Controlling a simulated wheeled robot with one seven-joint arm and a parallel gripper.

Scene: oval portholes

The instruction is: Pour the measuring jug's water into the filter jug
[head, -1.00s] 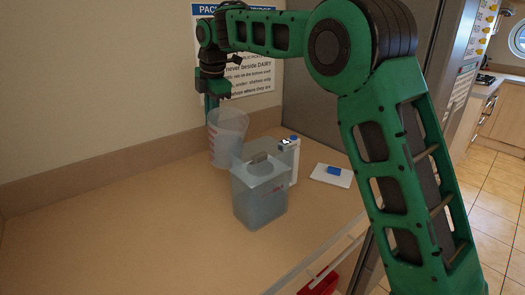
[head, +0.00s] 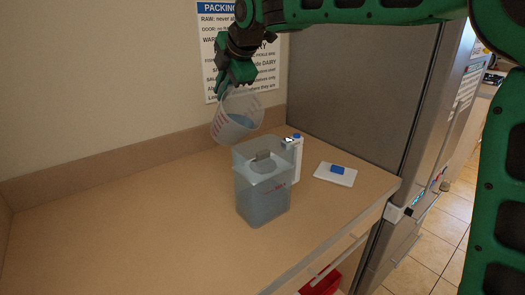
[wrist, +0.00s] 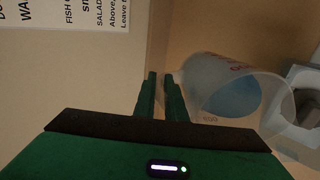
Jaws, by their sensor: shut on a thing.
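The measuring jug (head: 236,122) is clear with reddish markings. My gripper (head: 222,88) is shut on it and holds it in the air, tilted toward the right, behind and left of the filter jug. Bluish water (wrist: 234,96) shows inside it in the wrist view. My gripper's fingers (wrist: 160,95) are close together at the jug's side there. The filter jug (head: 262,205) stands upright on the counter, see-through blue-grey, with a grey piece in its top. Part of it shows at the right edge of the wrist view (wrist: 306,82). No stream of water is visible between the jugs.
A white carton with a blue cap (head: 298,160) stands just behind the filter jug. A white board (head: 322,177) with a blue block (head: 337,170) lies to the right, near the grey fridge (head: 345,90). The counter (head: 120,225) is clear at left.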

